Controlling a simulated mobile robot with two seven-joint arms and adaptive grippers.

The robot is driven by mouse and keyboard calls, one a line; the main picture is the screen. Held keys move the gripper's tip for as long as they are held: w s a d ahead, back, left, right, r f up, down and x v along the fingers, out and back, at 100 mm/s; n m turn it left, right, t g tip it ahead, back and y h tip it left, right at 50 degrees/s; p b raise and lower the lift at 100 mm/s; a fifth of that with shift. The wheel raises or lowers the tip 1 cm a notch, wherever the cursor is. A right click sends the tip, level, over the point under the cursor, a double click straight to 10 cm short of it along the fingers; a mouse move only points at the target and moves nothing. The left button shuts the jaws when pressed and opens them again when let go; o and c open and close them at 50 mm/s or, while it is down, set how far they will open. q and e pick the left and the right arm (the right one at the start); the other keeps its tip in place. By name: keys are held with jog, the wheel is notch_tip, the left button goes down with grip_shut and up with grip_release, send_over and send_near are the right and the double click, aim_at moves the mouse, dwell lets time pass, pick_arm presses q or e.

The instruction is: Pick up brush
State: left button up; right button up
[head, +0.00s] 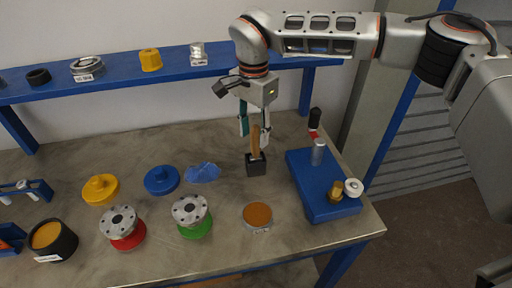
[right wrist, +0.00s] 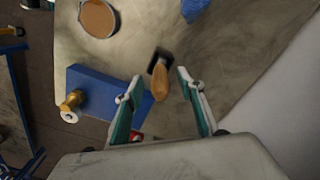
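The brush (head: 255,142) has a wooden handle that points up out of a small dark block or holder (head: 256,165) on the table. The bristles cannot be seen. My right gripper (head: 249,129) is open just above the brush, with its fingertips close to the handle top in the head view. In the right wrist view, the brush handle (right wrist: 160,82) shows between the two open fingers of the right gripper (right wrist: 159,85), and nothing is held. I cannot tell whether a finger touches the handle. My left gripper is not in view.
A blue box (head: 317,190) with fittings stands right of the brush. A tin of brown content (head: 257,215) stands in front. Flanged vessels with red (head: 125,232) and green (head: 193,217) bases stand left. A blue cloth (head: 202,172) lies nearby. A blue shelf (head: 120,76) runs behind.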

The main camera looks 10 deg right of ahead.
aim_at(256, 144)
jog(key=f, duration=0.5)
jog(key=shift+w+d+p, duration=0.1)
jog(key=shift+d+p, duration=0.1)
jog(key=shift+p, duration=0.15)
grip_shut()
jog(key=shift+r, duration=0.1)
notch_tip(256, 144, up, 20)
dwell(0.4)
